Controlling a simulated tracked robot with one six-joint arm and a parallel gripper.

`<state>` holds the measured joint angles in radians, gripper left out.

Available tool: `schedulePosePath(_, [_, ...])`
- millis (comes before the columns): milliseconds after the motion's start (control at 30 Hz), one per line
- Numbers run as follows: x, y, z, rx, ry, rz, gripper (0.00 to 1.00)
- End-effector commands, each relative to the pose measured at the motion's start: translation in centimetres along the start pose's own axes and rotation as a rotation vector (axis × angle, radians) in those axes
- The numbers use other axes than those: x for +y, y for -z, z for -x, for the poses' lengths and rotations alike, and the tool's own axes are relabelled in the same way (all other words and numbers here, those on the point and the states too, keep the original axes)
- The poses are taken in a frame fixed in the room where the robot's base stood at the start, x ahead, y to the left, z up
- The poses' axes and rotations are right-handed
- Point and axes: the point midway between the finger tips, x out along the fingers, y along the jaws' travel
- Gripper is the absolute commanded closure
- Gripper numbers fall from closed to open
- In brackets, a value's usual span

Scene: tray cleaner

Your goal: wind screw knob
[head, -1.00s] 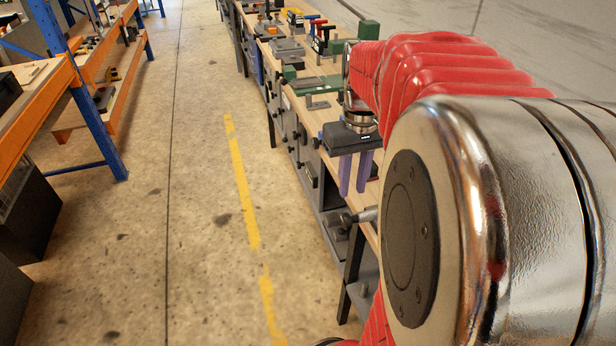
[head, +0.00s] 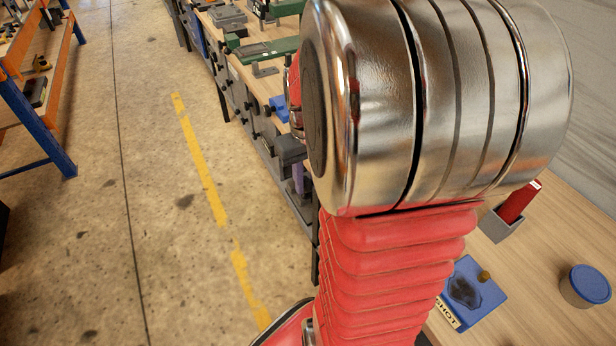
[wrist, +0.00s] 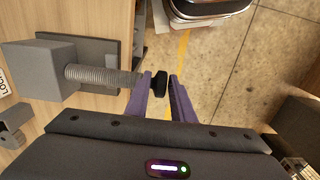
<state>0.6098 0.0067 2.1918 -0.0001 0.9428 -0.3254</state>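In the wrist view a grey block (wrist: 42,72) at the left holds a grey threaded screw (wrist: 100,76) that points right. A dark knob (wrist: 159,84) shows near the screw's end, between the fingertips of my gripper (wrist: 162,80). The two purple fingers are apart, one on each side of the knob. A narrow gap shows on the right; contact on the left I cannot tell. In the head view my arm mostly hides my gripper; only its dark body and a purple finger (head: 298,178) show, beside the bench front. The knob is hidden there.
A wooden bench top (head: 545,255) runs along the right, with a blue block (head: 470,293), a blue-lidded jar (head: 588,286) and a grey holder with a red item (head: 515,203). An orange and blue shelf (head: 38,125) stands left. The floor (head: 150,230) between is clear.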

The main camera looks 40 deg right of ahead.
Motion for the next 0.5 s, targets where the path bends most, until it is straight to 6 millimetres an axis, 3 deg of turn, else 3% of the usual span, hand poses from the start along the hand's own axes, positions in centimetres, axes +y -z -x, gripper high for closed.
schedulePosePath(167, [0.01, 0.0, 0.02, 0.0, 0.0, 0.0, 0.8])
schedulePosePath(500, [0.04, 0.0, 0.05, 0.0, 0.0, 0.0, 1.0])
